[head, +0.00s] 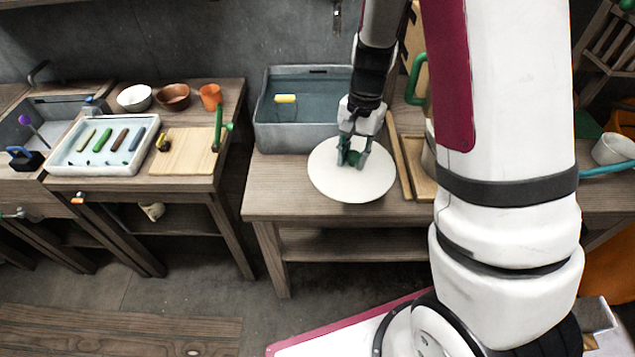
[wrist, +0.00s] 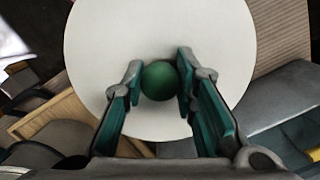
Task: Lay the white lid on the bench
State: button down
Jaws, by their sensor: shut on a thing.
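The white lid (head: 335,185) is a flat round disc over the front of the wooden bench (head: 275,195), in front of the grey water tub. It also shows in the wrist view (wrist: 160,35), with a green ball knob (wrist: 158,80) at its middle. My gripper (head: 351,158) is above the lid's centre, shut on the knob; in the wrist view its green-padded fingers (wrist: 157,85) stand on both sides of the knob. The lid looks level. I cannot tell whether its underside touches the bench top.
The grey tub (head: 262,130) of water with a yellow float (head: 285,98) stands behind the lid. A wooden frame (head: 400,155) is close at its right. A left table holds a white tray (head: 60,160), a cutting board (head: 185,160) and bowls. Bare bench shows left of the lid.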

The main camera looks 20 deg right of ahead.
aim_at(370, 188)
jog(key=s+f+m+b, duration=0.1)
jog(key=s+m, duration=0.1)
jog(key=s+f+m+b, duration=0.2)
jog(key=s+m, duration=0.1)
jog(key=s+d+f+m+b, duration=0.1)
jog(key=s+f+m, duration=0.1)
jog(key=shift+s+d+f+m+t, duration=0.1)
jog(key=shift+s+f+m+t, duration=0.05)
jog(key=shift+s+m+t, duration=0.15)
jog(key=shift+w+b, duration=0.15)
jog(key=shift+b, duration=0.15)
jog(key=w+a, duration=0.2)
jog(key=w, duration=0.2)
jog(key=w+a+f, duration=0.1)
jog(key=w+a, duration=0.1)
jog(key=w, duration=0.3)
jog(key=w+a, duration=0.2)
jog(key=w, duration=0.3)
jog(key=shift+a+f, duration=0.2)
jog(key=shift+f, duration=1.8)
jog(key=shift+f, duration=0.15)
jog(key=c, duration=1.3)
grip_release()
jog(key=shift+s, duration=0.1)
